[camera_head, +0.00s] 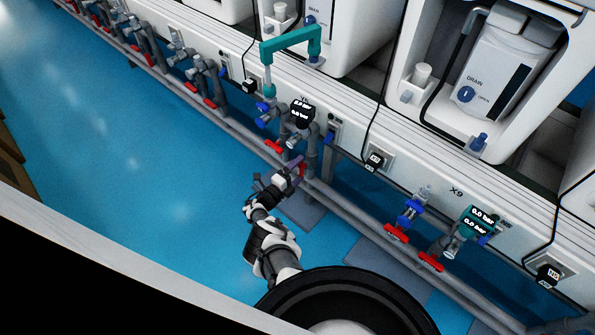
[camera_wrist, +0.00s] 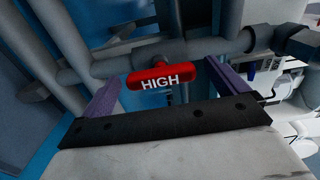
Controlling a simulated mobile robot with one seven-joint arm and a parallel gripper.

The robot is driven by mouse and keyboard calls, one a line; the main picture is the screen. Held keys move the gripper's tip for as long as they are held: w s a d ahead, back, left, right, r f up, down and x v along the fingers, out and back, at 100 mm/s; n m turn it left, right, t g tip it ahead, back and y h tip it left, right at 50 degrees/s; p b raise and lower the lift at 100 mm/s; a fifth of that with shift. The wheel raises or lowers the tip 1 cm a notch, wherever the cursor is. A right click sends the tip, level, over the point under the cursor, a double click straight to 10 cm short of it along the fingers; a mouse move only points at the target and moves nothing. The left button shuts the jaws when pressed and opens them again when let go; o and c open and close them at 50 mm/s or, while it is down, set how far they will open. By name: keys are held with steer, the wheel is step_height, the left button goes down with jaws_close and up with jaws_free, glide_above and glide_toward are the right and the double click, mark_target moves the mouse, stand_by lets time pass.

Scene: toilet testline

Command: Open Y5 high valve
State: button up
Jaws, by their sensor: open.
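A red valve handle marked HIGH (camera_wrist: 162,78) sits on grey pipes in the wrist view, lying nearly level. My gripper (camera_wrist: 170,75) is open, with one purple finger on each side of the handle and a gap on both sides. I cannot tell how far ahead of the fingertips the handle is. In the head view my gripper (camera_head: 288,176) is at the pipes below a black gauge (camera_head: 301,112) with two 0.0 bar readings. A red handle (camera_head: 274,147) shows up and left of it. The HIGH handle is partly hidden there, and no Y5 label is readable.
Grey pipes (camera_head: 350,206) run along the white bench front. Further right are two red handles (camera_head: 396,234) (camera_head: 431,262) and a green gauge (camera_head: 481,220) near the X9 label. A teal pipe (camera_head: 290,40) rises above the black gauge. The blue floor (camera_head: 120,170) to the left is clear.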

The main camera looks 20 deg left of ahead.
steer(key=p+v, duration=0.3)
steer(key=v, duration=1)
steer(key=shift+s, duration=0.35)
steer(key=shift+a, duration=0.1)
